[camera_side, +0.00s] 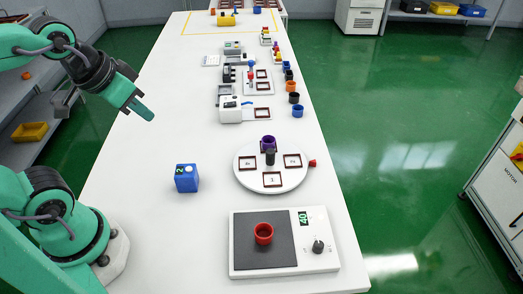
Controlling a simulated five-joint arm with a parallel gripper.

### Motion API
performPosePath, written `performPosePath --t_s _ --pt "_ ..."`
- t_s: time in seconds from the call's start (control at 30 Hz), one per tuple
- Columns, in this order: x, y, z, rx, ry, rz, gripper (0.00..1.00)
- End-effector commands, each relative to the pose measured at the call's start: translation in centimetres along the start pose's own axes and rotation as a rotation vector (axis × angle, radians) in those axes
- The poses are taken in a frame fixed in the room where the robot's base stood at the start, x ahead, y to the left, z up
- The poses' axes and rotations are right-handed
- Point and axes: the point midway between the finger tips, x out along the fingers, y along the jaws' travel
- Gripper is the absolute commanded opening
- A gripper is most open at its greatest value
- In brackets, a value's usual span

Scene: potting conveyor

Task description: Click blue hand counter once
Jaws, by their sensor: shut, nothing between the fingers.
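The blue hand counter (187,178) is a small blue box standing on the white table, left of the middle. Its upper part shows a green display with a digit that looks like a 2. My gripper (148,115) is teal and hangs in the air above the table's left side, up and to the left of the counter in the picture. Its fingers are shut with nothing between them. It is apart from the counter. The counter's button cannot be made out clearly.
A white turntable (246,178) with square frames and a purple cup (268,142) stands right of the counter. A scale (325,259) with a red pot (263,233) is at the front. Several small pots line the right edge. The table (140,200) around the counter is clear.

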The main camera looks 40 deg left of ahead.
Motion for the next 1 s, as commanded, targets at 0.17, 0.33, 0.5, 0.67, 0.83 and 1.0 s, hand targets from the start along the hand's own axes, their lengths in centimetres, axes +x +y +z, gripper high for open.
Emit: performPosePath --t_s 0.17,0.33,0.5,0.67,0.83,1.0 --pt "0.0 0.0 0.0 0.0 0.0 0.0 0.0" --pt "0.0 0.0 0.0 -0.001 -0.001 0.0 0.0" --pt "0.1 0.0 -0.1 -0.013 -0.021 0.0 0.0" --pt "0.5 0.0 -0.3 -0.044 -0.072 -0.001 0.0" --pt "1.1 0.1 -0.6 -0.096 -0.159 -0.006 0.0" --pt "1.8 0.1 -0.9 -0.162 -0.265 -0.02 0.0"
